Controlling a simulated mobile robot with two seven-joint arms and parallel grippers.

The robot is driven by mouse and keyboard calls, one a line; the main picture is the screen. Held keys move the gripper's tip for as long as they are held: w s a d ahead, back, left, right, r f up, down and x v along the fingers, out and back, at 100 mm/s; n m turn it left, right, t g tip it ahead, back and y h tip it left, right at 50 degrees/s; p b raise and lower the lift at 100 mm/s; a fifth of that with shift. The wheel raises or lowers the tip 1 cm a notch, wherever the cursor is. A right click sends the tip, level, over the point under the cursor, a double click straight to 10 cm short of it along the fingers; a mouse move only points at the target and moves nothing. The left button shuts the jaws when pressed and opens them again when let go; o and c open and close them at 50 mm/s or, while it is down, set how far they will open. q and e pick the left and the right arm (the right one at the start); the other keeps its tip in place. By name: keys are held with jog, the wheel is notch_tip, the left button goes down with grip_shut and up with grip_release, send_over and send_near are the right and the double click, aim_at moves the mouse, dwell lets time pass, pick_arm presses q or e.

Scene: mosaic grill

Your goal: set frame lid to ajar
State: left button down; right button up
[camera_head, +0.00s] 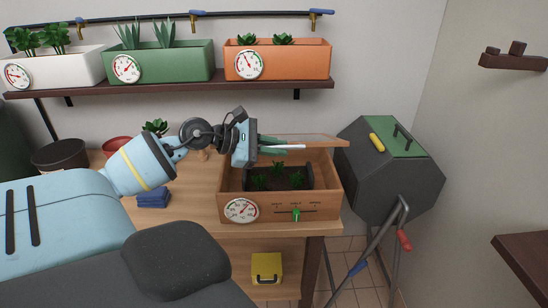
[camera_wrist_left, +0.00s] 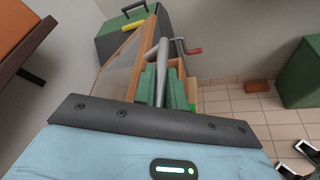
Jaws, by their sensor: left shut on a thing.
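The wooden cold frame box (camera_head: 333,205) stands on the bench, with plants in dark soil inside. Its glazed, wood-edged lid (camera_head: 325,141) is raised above the box at the back; it also shows tilted in the left wrist view (camera_wrist_left: 116,72). My left gripper (camera_head: 272,148) reaches over the box from the left. Its green fingers are shut on a pale grey bar (camera_head: 291,147) beside the lid; the bar also shows between the fingers in the left wrist view (camera_wrist_left: 162,72). How the bar joins the lid is hidden. My right gripper is out of view.
The box front has a dial (camera_head: 241,210) and a green slider knob (camera_head: 296,214) near mid-scale, labels unreadable. A dark grill (camera_head: 375,185) stands right. A shelf (camera_head: 200,88) with planters runs above. A blue folded cloth (camera_head: 153,198) lies left of the box.

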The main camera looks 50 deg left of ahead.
pick_arm(q)
jog(key=c, duration=1.5)
grip_release()
jog(key=shift+o, duration=0.2)
jog(key=shift+s+a+r, duration=0.2)
jog(key=shift+s+a, duration=0.05)
jog(key=shift+s, duration=0.2)
jog(key=v, duration=0.5)
jog(key=shift+v, duration=0.85)
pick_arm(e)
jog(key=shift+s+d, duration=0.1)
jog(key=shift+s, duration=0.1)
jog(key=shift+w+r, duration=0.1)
pick_arm(q)
jog(key=shift+a, duration=0.1)
